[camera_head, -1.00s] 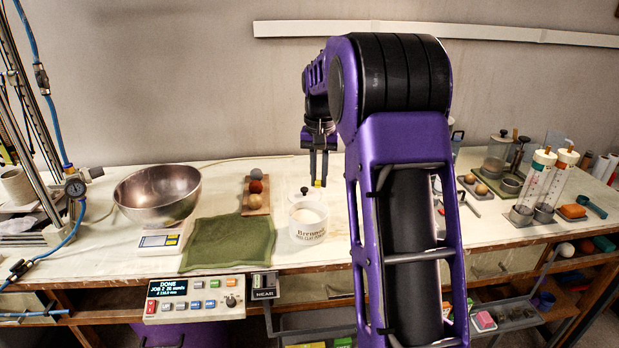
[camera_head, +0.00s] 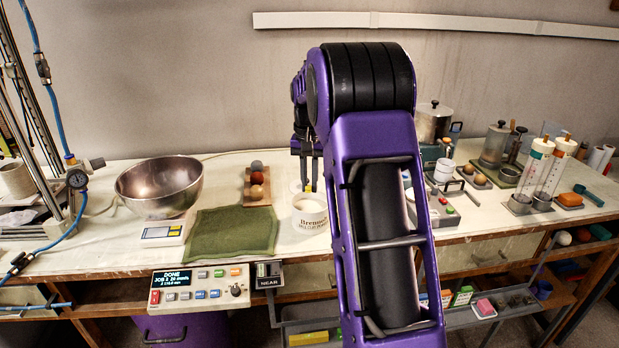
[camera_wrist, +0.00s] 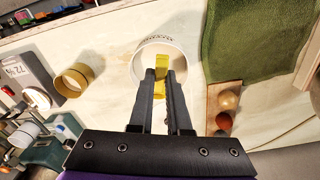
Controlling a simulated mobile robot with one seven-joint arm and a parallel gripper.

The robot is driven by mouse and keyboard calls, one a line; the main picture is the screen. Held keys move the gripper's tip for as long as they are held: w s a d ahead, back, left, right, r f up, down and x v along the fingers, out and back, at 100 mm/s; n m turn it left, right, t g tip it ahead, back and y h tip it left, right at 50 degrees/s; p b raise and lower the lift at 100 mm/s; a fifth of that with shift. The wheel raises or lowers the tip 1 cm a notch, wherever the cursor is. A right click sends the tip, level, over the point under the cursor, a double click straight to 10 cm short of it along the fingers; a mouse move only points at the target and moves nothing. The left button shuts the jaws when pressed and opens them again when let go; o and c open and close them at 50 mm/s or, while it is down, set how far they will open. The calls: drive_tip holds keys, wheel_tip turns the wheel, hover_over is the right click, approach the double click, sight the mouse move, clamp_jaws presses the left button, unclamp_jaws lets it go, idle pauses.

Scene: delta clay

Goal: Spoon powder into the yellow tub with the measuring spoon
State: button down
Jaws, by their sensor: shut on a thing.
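My gripper (camera_head: 308,186) is shut on a yellow measuring spoon. In the wrist view the gripper (camera_wrist: 162,76) shows the yellow spoon (camera_wrist: 161,63) between its fingers, overlapping the opening of a white lettered powder tub (camera_wrist: 142,66). In the head view this white tub (camera_head: 311,222) stands on the bench just below the fingers. Whether the spoon touches the powder, or holds any, cannot be told. A yellow-rimmed tub (camera_wrist: 75,83) stands on the bench left of the white tub in the wrist view. My arm probably hides it in the head view.
A green cloth (camera_head: 232,235) lies left of the white tub, with a wooden board of balls (camera_head: 257,185) behind it. A steel bowl (camera_head: 160,190) stands further left. Several containers and devices crowd the bench right of my arm, including a lidded pot (camera_head: 433,122).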

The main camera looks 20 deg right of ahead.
drive_tip(key=shift+f+b, duration=1.35)
drive_tip(key=shift+f, duration=2.2)
drive_tip(key=shift+s+f, duration=0.1)
drive_tip(key=shift+f, duration=0.1)
wheel_tip(320, 180, up, 6)
drive_tip(key=p, duration=0.4)
drive_tip(key=shift+p, duration=0.3)
drive_tip(key=shift+r, duration=1.5)
